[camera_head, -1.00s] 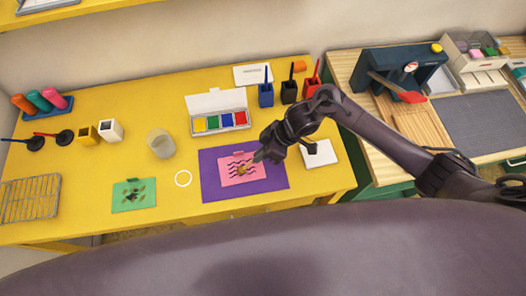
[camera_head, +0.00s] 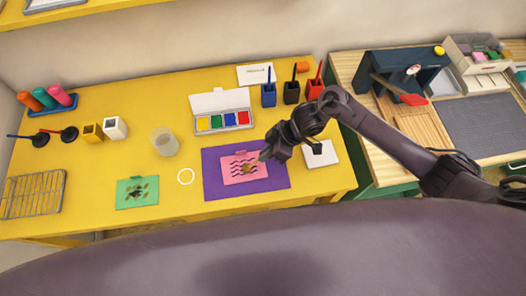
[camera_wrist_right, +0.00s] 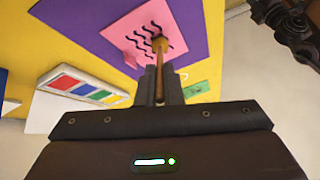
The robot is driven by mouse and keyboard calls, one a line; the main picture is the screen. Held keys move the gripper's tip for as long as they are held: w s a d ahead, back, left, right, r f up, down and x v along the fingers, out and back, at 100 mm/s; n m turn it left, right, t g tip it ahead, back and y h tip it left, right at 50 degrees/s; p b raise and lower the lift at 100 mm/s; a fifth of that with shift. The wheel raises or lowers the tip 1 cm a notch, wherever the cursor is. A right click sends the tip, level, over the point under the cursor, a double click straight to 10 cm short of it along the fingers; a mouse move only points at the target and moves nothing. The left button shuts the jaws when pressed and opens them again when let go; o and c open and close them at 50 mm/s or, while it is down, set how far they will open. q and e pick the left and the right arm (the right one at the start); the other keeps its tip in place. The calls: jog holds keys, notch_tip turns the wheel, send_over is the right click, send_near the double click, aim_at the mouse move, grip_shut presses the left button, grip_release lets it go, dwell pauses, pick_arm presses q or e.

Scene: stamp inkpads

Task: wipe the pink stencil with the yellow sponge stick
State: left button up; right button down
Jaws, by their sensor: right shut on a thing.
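The pink stencil (camera_head: 231,174) lies on a purple mat (camera_head: 275,184), with dark wavy lines across it. In the right wrist view the stencil (camera_wrist_right: 125,35) shows black wavy lines. My right gripper (camera_head: 265,154) is shut on the handle of the yellow sponge stick (camera_head: 247,169), above the mat's right part. In the wrist view the stick (camera_wrist_right: 159,72) runs out from between the fingers, and its yellow head is over the stencil's wavy lines, at or very near the surface. Exact contact cannot be told.
An open paint box (camera_head: 223,121) stands behind the mat. Stick holders (camera_head: 291,92) stand behind.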

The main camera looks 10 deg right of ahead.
jog(key=shift+d, duration=0.2)
jog(key=shift+a, duration=0.1)
jog(key=shift+s+a, duration=0.1)
jog(key=shift+a, duration=0.5)
jog(key=shift+a+p, duration=0.35)
jog(key=shift+a, duration=0.15)
jog(key=shift+d, duration=0.1)
